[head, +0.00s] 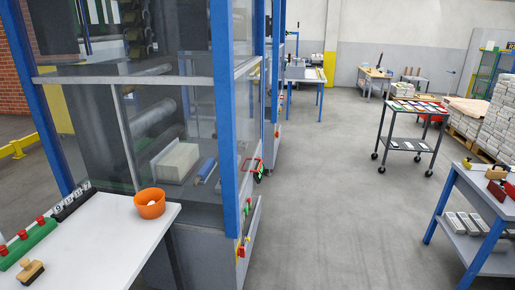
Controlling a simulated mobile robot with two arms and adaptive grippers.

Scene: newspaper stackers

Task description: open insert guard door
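A machine with blue posts and clear guard panels (170,100) fills the left half of the head view. I cannot tell for sure which panel is the insert guard door. The panels I see look shut. Behind the front panel are rollers, a pale block (176,162) and a blue cylinder (205,170). Neither of my grippers is in view.
A white table (105,240) at front left holds an orange bowl (149,203), a green strip with red knobs and a stamp. A black cart (408,143) and a blue-legged bench (485,195) stand on the right. The grey aisle floor (335,210) between is clear.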

